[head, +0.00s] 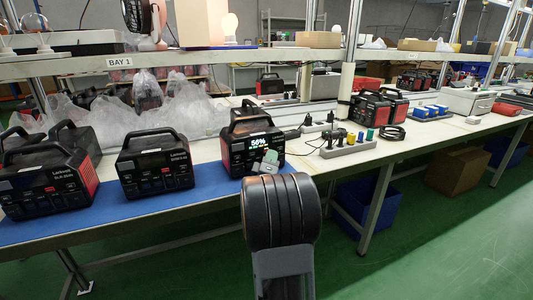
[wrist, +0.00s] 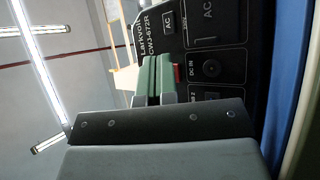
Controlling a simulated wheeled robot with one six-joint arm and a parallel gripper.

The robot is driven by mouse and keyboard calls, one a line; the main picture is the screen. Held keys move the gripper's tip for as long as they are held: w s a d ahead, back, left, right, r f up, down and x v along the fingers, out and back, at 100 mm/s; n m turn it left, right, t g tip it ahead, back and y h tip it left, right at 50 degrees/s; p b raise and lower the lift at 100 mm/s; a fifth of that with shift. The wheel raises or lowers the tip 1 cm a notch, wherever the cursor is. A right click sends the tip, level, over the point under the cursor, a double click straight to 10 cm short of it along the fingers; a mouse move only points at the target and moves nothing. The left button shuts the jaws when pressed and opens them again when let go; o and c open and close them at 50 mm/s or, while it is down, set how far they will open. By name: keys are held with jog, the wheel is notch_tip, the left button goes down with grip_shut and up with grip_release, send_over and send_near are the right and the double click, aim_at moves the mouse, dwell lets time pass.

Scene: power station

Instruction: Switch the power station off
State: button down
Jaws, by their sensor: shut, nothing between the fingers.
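A black and red power station (head: 237,150) stands upright on the blue mat, with its screen (head: 258,142) lit and reading 56%. In the wrist view its front panel (wrist: 205,68) appears turned sideways, with AC buttons, a DC IN port (wrist: 211,68) and the label Larkvolt CWJ-672R. My gripper (head: 269,160) is in front of the lower front panel, just below the screen. Its green fingers (wrist: 157,70) are shut and empty close to the panel, near the AC and DC IN parts. I cannot tell whether they touch it. My gripper hides part of the panel.
Power stations with dark screens stand on the blue mat (head: 120,208) to the left, one being a middle unit (head: 153,163). A shelf (head: 170,62) runs above the bench.

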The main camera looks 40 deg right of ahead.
jog(key=shift+w, duration=0.2)
jog(key=shift+s, duration=0.15)
jog(key=shift+s+a+b, duration=0.25)
jog(key=shift+s+b, duration=0.1)
jog(key=shift+s, duration=0.3)
jog(key=shift+s, duration=0.1)
jog(key=shift+s+a+b, duration=0.25)
jog(key=shift+s+a, duration=0.1)
jog(key=shift+s, duration=0.55)
jog(key=shift+s+a+b, duration=0.25)
jog(key=shift+s+a, duration=0.05)
jog(key=shift+s, duration=0.65)
jog(key=shift+s+a+b, duration=0.25)
jog(key=shift+s+a, duration=0.1)
jog(key=shift+s, duration=0.55)
